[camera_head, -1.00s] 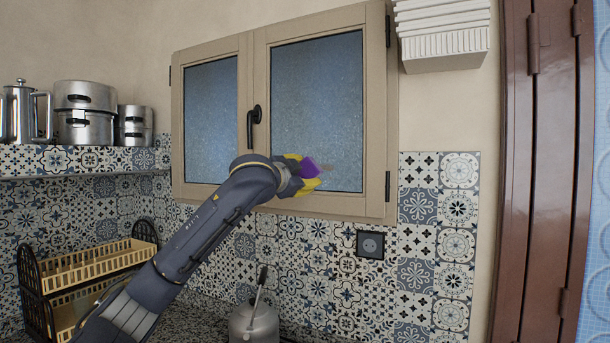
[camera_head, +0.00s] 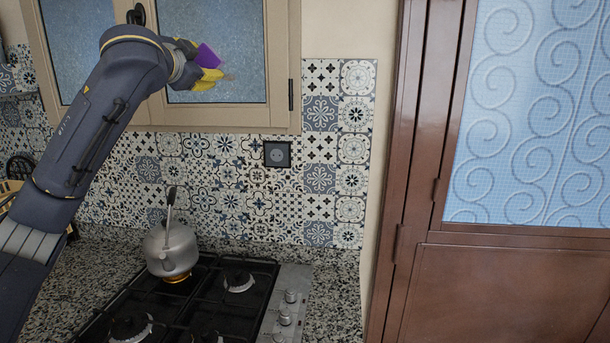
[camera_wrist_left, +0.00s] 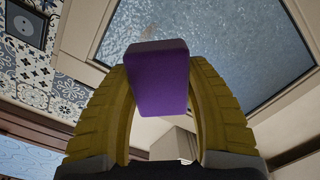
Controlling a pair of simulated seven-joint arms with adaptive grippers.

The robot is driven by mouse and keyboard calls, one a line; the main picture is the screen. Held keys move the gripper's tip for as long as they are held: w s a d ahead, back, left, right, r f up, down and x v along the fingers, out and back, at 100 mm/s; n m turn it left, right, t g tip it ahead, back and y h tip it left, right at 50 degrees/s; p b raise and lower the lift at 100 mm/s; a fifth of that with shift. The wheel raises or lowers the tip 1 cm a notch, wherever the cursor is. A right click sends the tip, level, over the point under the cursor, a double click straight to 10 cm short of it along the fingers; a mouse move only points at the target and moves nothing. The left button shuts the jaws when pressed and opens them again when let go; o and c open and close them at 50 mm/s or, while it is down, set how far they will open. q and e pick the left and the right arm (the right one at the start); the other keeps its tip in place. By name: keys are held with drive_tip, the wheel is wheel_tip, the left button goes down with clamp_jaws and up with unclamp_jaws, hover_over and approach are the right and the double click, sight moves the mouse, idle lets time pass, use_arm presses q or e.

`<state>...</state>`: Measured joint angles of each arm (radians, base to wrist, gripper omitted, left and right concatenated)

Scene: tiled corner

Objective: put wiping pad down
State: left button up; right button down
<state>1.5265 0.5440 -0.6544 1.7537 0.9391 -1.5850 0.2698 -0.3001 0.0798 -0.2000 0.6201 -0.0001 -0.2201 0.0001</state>
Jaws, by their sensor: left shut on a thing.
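The wiping pad (camera_head: 207,57) is a small purple block. My left gripper (camera_head: 203,68), with yellow fingers, is shut on it in front of the window's right pane. In the left wrist view the pad (camera_wrist_left: 158,85) sits between the two yellow fingers of the gripper (camera_wrist_left: 160,90). The window glass (camera_wrist_left: 210,45) is behind it there; I cannot tell whether the pad touches the glass. A brownish smudge shows on the glass beside the pad. My right gripper is in neither view.
A grey kettle (camera_head: 171,250) stands on a lit burner of the black gas hob (camera_head: 205,290). Speckled granite counter (camera_head: 335,300) is bare to the right of the hob. A socket (camera_head: 277,154) is on the tiled wall. A brown door (camera_head: 500,290) stands at right.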

use_arm(q)
drive_tip(key=s+d+f, duration=0.1)
drive_tip(key=s+f, duration=0.5)
drive_tip(key=f, duration=1.1)
drive_tip(key=s+d+f+y, duration=0.1)
drive_tip(key=s+f, duration=0.6)
drive_tip(key=f, duration=1.1)
drive_tip(key=s+d+f+n, duration=0.1)
drive_tip(key=s+f, duration=0.6)
drive_tip(key=f, duration=1)
drive_tip(key=shift+d+f+y, duration=0.15)
drive_tip(key=shift+f+y, duration=0.15)
